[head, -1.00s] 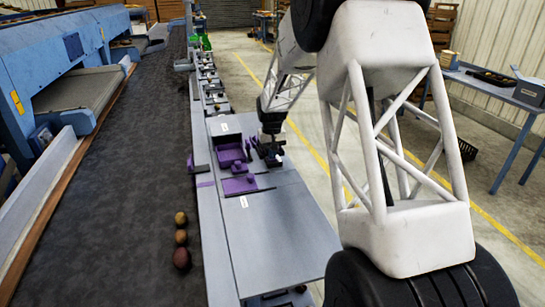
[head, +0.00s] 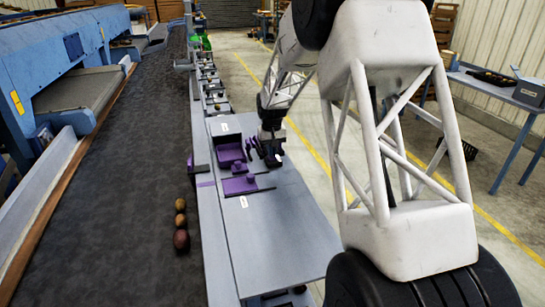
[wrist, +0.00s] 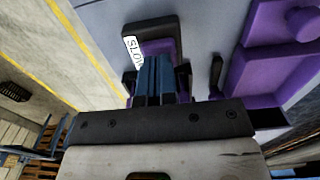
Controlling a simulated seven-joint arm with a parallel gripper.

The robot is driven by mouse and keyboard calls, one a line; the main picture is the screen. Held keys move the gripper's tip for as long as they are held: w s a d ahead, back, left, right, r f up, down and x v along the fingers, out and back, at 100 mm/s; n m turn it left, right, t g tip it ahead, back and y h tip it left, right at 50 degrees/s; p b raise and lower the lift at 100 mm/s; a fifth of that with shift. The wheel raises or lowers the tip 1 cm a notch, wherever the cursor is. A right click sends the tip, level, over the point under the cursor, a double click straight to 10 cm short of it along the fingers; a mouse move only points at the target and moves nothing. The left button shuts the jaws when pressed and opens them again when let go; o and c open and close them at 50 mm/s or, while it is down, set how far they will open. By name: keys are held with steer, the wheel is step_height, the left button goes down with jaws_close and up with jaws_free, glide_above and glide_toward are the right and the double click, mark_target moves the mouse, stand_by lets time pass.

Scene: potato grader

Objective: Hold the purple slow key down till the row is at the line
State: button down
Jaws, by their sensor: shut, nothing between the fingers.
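A row of three potatoes, a brown one (head: 181,205), another brown one (head: 181,219) and a larger reddish one (head: 182,240), lies on the dark belt (head: 110,190). A purple stripe (head: 206,184) marks the belt's side rail, farther from the camera than the front potato. The purple slow key (wrist: 163,47) sits in a dark housing beside a white "SLOW" label (wrist: 132,50) in the wrist view. My gripper (wrist: 155,68) is shut, its blue fingertips over the key and hiding part of it. Whether the key is pressed down I cannot tell. In the head view my gripper (head: 273,157) is at the panel's right edge.
A purple tray (head: 231,153) and a purple plate with a knob (head: 240,186) stand left of my gripper on the grey panel (head: 270,235). A dark upright piece (head: 191,162) stands at the belt edge. The near part of the panel is clear.

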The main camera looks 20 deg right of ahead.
steer(key=shift+r, duration=2.9)
steer(key=shift+s+a+r, duration=0.1)
steer(key=shift+s+r, duration=0.35)
steer(key=s+a+r, duration=0.2)
steer(key=s+r, duration=0.2)
steer(key=s, duration=0.5)
steer(key=s+a+r+t, duration=0.1)
steer(key=s+r, duration=0.3)
steer(key=s, duration=0.5)
steer(key=s+a+r, duration=0.2)
steer(key=s+r, duration=0.2)
steer(key=s, duration=0.5)
steer(key=s+a+f, duration=0.1)
steer(key=s, duration=1.1)
steer(key=s+a+f+t, duration=0.1)
steer(key=s+f, duration=0.1)
steer(key=s, duration=1.1)
steer(key=shift+a+f+t, duration=0.15)
steer(key=shift+f+t, duration=0.05)
steer(key=shift+t, duration=0.1)
